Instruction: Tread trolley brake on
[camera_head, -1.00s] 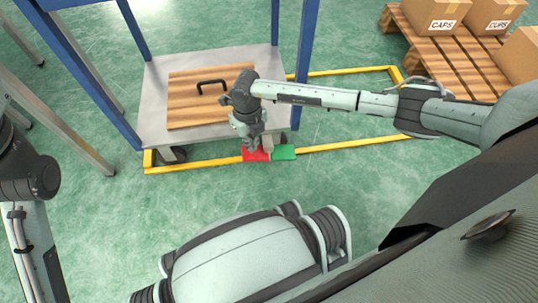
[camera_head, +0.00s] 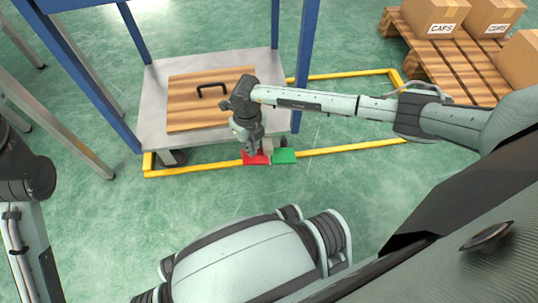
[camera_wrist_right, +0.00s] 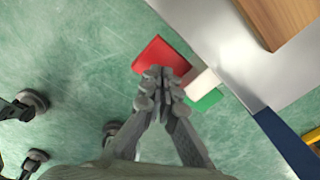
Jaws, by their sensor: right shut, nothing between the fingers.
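The trolley has a grey deck (camera_head: 155,110) between blue posts. At its front edge, low near the floor, is a brake with a red pedal (camera_head: 256,159) and a green pedal (camera_head: 285,156), with a pale block between them. The wrist view shows the red pedal (camera_wrist_right: 160,57) and part of the green pedal (camera_wrist_right: 209,100). My right gripper (camera_head: 250,152) points down at the red pedal, shut and empty. In the wrist view its fingertips (camera_wrist_right: 160,76) overlap the red pedal's near edge; I cannot tell whether they touch. My left arm shows at the left edge, its gripper out of view.
A wooden board (camera_head: 190,115) with a black handle (camera_head: 212,88) lies on the deck. A yellow floor outline (camera_head: 350,149) surrounds the trolley. A pallet (camera_head: 440,60) with cartons stands at the back right. Open green floor lies in front of the trolley.

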